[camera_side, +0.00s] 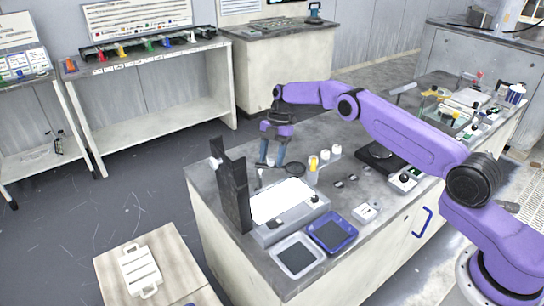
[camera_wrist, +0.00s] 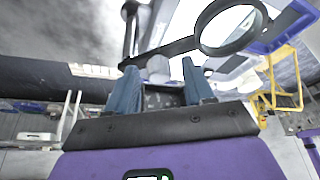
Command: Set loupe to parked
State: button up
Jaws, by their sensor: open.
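The loupe (camera_side: 294,169) is a dark round lens ring on a thin arm, held above the bench beside the white light panel (camera_side: 282,201). In the wrist view the loupe's ring (camera_wrist: 232,48) is at upper right, and its dark arm (camera_wrist: 168,50) runs left to a post. My gripper (camera_side: 272,161) is over the bench, pointing down at the loupe's arm. In the wrist view my gripper (camera_wrist: 160,80) has its blue fingers apart, with the arm just past the fingertips. I cannot tell whether they touch it.
A tall black stand (camera_side: 232,187) rises left of the panel. A white tray (camera_side: 280,258) and a blue tray (camera_side: 351,238) lie at the front. Small bottles (camera_side: 325,155) stand right of the loupe.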

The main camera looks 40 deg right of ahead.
notch_tip(320, 180, up, 10)
jog(key=d, duration=0.1)
jog(key=shift+w, duration=0.25)
jog(key=shift+f, duration=0.1)
